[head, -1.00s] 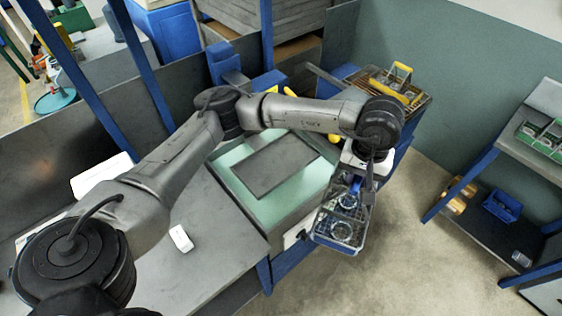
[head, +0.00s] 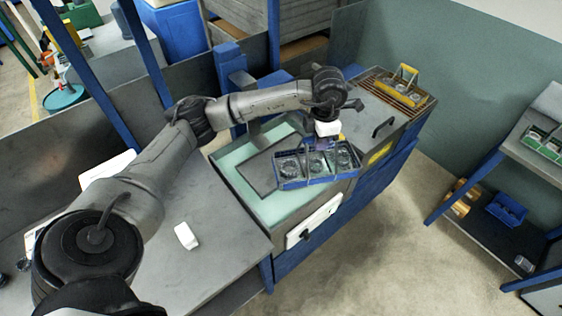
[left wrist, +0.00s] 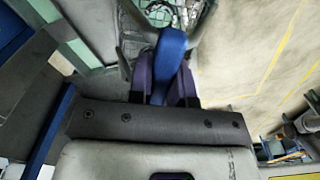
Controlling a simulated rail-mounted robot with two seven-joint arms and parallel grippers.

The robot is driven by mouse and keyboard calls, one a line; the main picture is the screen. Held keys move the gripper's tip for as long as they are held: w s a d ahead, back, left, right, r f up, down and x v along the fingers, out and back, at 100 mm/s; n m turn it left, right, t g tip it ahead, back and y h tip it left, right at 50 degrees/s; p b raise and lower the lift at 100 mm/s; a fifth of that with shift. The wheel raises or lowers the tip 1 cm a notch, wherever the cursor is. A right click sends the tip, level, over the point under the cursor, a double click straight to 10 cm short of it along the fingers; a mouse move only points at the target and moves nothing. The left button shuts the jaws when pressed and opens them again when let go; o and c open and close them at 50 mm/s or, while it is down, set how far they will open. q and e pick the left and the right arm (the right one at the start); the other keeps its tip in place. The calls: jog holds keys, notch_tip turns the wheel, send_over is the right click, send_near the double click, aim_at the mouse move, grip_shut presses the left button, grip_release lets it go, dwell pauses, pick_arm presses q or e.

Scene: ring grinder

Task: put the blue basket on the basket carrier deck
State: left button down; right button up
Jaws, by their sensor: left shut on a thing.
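The blue basket (head: 290,183) hangs from my left gripper (head: 324,145) in the head view, with several metal rings in it. It is over the right part of the machine's pale green top, partly covering a flat dark grey plate (head: 262,172). The plate may be the carrier deck, but I cannot tell for sure. I cannot tell whether the basket touches the surface below. In the left wrist view, the gripper's fingers (left wrist: 165,85) are shut around the basket's blue handle (left wrist: 172,45). My right gripper is not in view.
A yellow basket (head: 405,82) stands on a slatted rack (head: 385,88) at the back right. A shelf unit at the far right holds a green basket (head: 545,140) and another blue basket (head: 507,208). A blue post (head: 231,85) rises behind the pale green top. A small white block (head: 186,236) lies on the grey table.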

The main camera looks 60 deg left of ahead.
pick_arm(q)
jog(key=s+a+f+n, duration=0.1)
jog(key=a+f+n, duration=0.1)
jog(key=a+f, duration=0.3)
jog(key=s+a+f+n+p, duration=0.1)
jog(key=s+a+f+n, duration=0.1)
jog(key=a+f, duration=0.4)
jog(key=shift+a+f+n, duration=0.15)
jog(key=shift+a+n, duration=0.45)
jog(key=shift+a, duration=1.45)
jog(key=shift+f, duration=0.15)
jog(key=c, duration=1.1)
grip_release()
jog(key=shift+o, duration=0.2)
